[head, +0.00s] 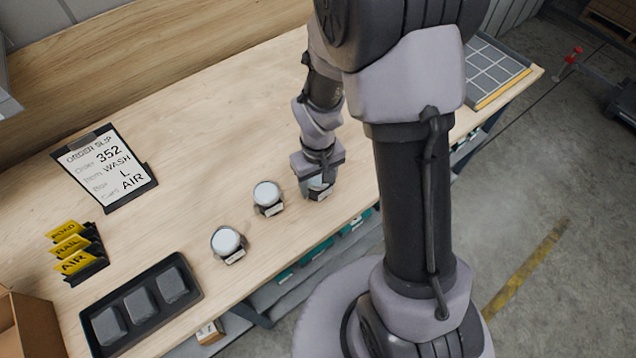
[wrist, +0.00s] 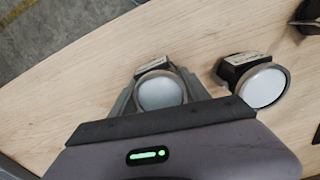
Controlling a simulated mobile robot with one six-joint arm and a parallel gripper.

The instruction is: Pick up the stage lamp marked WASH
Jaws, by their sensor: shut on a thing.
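Three stage lamps with round white faces and dark bodies are in a row along the bench's front edge. My gripper (head: 318,182) is shut on the rightmost lamp (head: 317,192), which is mostly hidden by it in the head view. In the wrist view this held lamp (wrist: 160,92) sits between the two fingers. The middle lamp (head: 267,195) stands close to its left, apart from the gripper; it shows in the wrist view (wrist: 264,86). The left lamp (head: 228,242) is farther along. The lamps' labels are too small to read, so I cannot tell which says WASH.
An order slip (head: 106,167) reads 352, WASH, L, AIR. Yellow cards (head: 70,247) marked ROAD, RAIL and AIR stand at the left. A black tray (head: 140,305) with grey blocks and a cardboard box (head: 28,325) are at the front left. The bench's back middle is clear.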

